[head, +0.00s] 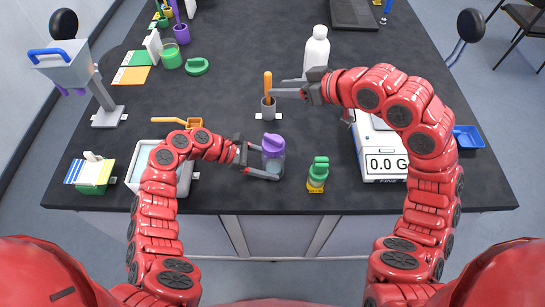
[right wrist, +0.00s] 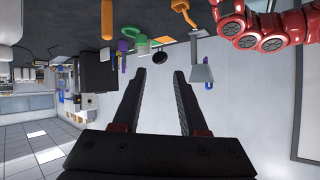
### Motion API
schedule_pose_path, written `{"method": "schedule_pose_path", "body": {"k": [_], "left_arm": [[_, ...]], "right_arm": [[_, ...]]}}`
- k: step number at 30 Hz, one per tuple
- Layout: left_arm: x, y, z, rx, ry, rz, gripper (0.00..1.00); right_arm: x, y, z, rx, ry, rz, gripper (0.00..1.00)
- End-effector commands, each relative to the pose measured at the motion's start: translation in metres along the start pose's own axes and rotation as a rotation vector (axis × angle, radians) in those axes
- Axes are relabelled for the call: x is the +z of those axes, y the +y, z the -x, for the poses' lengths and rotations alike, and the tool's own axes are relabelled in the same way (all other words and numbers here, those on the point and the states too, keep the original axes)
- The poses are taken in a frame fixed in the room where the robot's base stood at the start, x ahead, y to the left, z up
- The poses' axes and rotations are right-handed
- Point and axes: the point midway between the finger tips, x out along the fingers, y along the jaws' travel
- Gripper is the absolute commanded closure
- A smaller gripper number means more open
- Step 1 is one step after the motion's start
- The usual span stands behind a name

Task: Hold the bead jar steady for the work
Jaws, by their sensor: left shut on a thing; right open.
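A clear greyish jar with a purple lid (head: 273,141), which I take to be the bead jar, stands upright near the table's front edge. My left gripper (head: 272,168) is shut around its body from the left. Its contents are too small to make out. My right gripper (head: 281,87) is open, its fingers close beside an orange-handled tool (head: 267,82) in a small grey holder (head: 264,109). In the right wrist view nothing shows between the right fingers (right wrist: 160,72).
A scale (head: 384,166) reading 0.0 is further right. A white bottle (head: 316,50) stands behind my right gripper. A white tray (head: 137,165), orange scoop (head: 194,123) and funnel stand (head: 106,116) are left.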

Motion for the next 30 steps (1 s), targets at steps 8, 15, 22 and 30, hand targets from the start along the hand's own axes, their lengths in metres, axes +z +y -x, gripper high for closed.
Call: {"method": "schedule_pose_path", "body": {"k": [8,15,22,30], "left_arm": [[0.000,0.000,0.000,0.000,0.001,0.000,0.51],[0.000,0.000,0.000,0.000,0.000,0.000,0.51],[0.000,0.000,0.000,0.000,0.000,0.000,0.51],[0.000,0.000,0.000,0.000,0.000,0.000,0.51]], "right_arm": [[0.071,-0.033,0.031,-0.041,-0.395,0.159,0.57],[0.090,-0.036,0.030,-0.048,-0.467,0.182,0.57],[0.104,-0.037,0.000,-0.050,-0.465,0.179,0.57],[0.118,-0.037,-0.032,-0.049,-0.458,0.180,0.57]]}}
